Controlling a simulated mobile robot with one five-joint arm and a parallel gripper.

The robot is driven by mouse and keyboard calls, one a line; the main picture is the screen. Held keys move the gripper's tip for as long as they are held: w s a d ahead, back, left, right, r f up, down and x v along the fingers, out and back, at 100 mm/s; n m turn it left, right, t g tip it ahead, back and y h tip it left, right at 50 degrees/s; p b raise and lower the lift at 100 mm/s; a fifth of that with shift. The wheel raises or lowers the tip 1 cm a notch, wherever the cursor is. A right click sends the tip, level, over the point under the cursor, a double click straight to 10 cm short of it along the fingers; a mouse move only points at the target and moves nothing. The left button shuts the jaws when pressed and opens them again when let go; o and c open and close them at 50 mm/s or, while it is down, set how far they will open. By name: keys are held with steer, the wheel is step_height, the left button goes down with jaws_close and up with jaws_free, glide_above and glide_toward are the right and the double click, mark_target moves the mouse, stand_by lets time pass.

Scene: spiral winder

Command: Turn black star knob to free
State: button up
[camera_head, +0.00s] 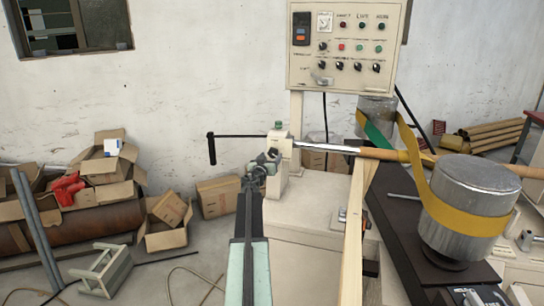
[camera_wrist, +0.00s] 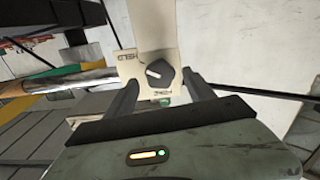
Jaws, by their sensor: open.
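The black knob (camera_wrist: 158,73) sits on the face of a cream block (camera_wrist: 128,72) in the wrist view. Its white mark lies on its left side, toward a small label on the left. A second small label is below it; both appear upside down and are hard to read. My gripper (camera_wrist: 161,86) is open, one finger to each side below the knob, with no clear contact. In the head view my gripper (camera_head: 262,168) is in front of the cream block (camera_head: 283,150), and the knob cannot be made out clearly.
A black crank handle (camera_head: 212,149) sticks out left of the block. A control panel (camera_head: 345,88) stands above. Cardboard boxes (camera_head: 218,196) and a small stool (camera_head: 105,268) are left.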

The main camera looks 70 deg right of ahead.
mark_target(273, 154)
steer(key=d, duration=0.3)
steer(key=shift+d, duration=0.35)
steer(key=c, duration=1.3)
steer(key=shift+w+a, duration=0.1)
jaws_close()
steer(key=shift+n, duration=3)
steer(key=o, duration=1.3)
jaws_free()
